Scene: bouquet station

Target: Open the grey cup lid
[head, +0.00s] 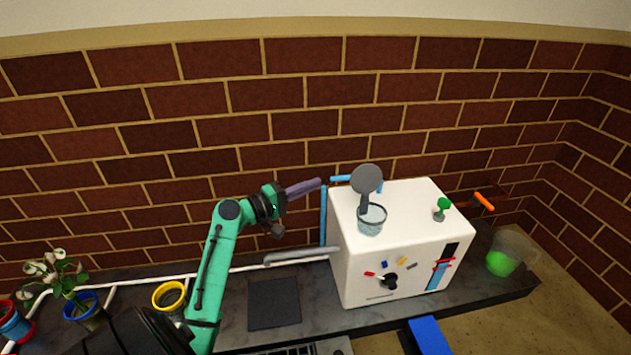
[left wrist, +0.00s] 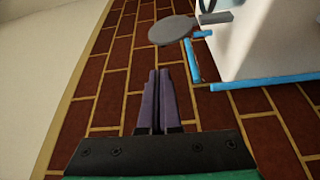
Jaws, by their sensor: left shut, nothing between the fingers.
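The grey lid (head: 367,178) is a round disc standing up above the grey see-through cup (head: 371,224), joined to its rim by a grey strip. The cup's mouth is uncovered. The cup stands on top of the white box (head: 395,250). In the left wrist view the lid (left wrist: 174,30) is seen as a grey disc ahead of the fingers. My left gripper (head: 319,183) is shut and empty, its purple fingers together, left of the lid and apart from it. The fingers also show in the left wrist view (left wrist: 158,74). My right gripper is not in view.
Blue bars (head: 323,215) run along the box's left and back edges. A grey handle-like bar (head: 300,256) sticks out left of the box. A green knob (head: 442,207) is on the box top. A clear jug with green contents (head: 500,262) stands at right. Flower pots (head: 169,296) stand at left.

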